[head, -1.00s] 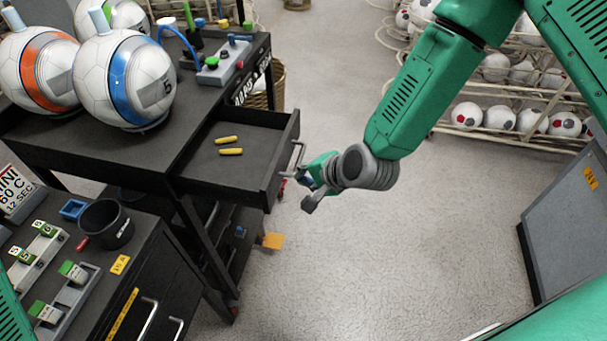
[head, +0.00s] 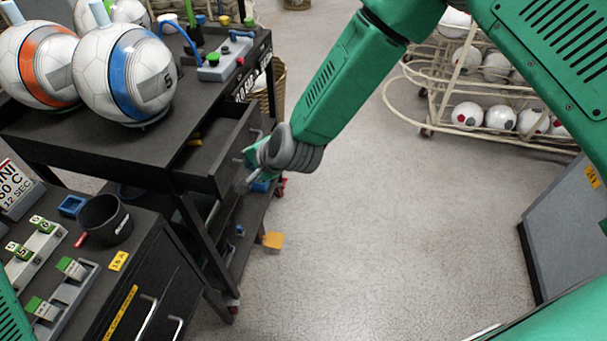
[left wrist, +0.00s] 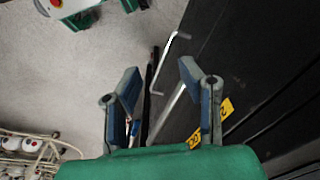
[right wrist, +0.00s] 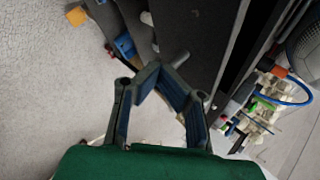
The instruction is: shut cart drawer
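The cart's dark drawer (head: 236,142) is partly open, jutting to the right from under the black cart top (head: 140,146). A yellow piece (head: 195,142) shows inside it. My right gripper (head: 246,170) is at the outer face of the drawer front, and part of the handle shows just above it. In the right wrist view the fingertips (right wrist: 163,68) come together beside a dark panel, with nothing seen between them. My left gripper (left wrist: 160,87) is open and empty, with a metal handle (left wrist: 165,62) of a dark cabinet beyond its fingers. It is not visible in the head view.
Large balls (head: 125,75) and a button box (head: 225,62) stand on the cart. A lower cabinet (head: 150,270) with a black cup (head: 104,220) is at the lower left. Ball racks (head: 500,95) stand at the upper right. The floor between is clear.

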